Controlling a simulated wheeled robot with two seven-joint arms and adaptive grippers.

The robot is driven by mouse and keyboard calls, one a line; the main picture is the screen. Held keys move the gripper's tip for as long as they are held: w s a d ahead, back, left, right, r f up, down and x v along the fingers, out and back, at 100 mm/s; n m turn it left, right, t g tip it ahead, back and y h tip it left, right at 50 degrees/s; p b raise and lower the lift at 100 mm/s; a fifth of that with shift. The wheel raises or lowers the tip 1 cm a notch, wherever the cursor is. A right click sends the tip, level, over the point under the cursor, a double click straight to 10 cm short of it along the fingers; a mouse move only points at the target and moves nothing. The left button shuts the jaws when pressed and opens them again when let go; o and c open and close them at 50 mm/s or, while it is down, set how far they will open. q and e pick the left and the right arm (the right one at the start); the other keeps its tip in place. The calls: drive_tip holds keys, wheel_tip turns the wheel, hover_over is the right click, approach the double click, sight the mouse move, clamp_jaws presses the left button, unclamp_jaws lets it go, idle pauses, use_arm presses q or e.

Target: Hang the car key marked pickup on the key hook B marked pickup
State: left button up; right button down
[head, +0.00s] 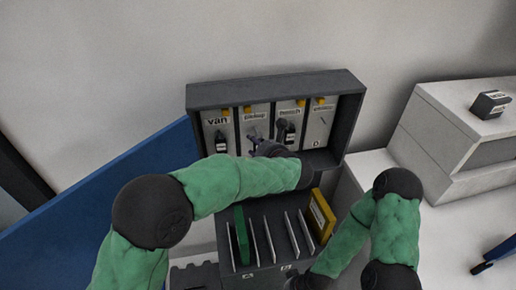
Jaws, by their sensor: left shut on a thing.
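The key cabinet (345,125) is an open dark box against the wall with several upright light panels. The pickup panel (243,124), second from left, carries the pickup label at its top. My left gripper (257,139) reaches in from the left, in front of the lower part of this panel. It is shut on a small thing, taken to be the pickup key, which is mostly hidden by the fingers. I cannot tell whether it touches the hook. My right gripper is not visible; its wrist is at the bottom edge.
Dark keys hang on the van panel (220,143) and the third panel (289,133). Below stands a dark rack with several thin plates, a green piece (241,236) and a yellow piece (321,216). A white cabinet (440,125) stands right, with a black labelled block (489,105) on top.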

use_arm(q)
drive_tip(key=w, duration=0.3)
drive_tip(key=shift+w+a+f, duration=0.2)
drive_tip(key=shift+a, duration=0.2)
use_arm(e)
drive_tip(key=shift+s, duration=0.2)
use_arm(q)
drive_tip(key=shift+f, duration=0.35)
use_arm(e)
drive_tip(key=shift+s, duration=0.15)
use_arm(q)
drive_tip(key=o, duration=1)
drive_tip(key=shift+c, duration=0.2)
drive_tip(key=shift+o, duration=1.1)
drive_tip(key=shift+w, duration=0.2)
drive_tip(key=shift+w+a, duration=0.1)
drive_tip(key=shift+w, duration=0.2)
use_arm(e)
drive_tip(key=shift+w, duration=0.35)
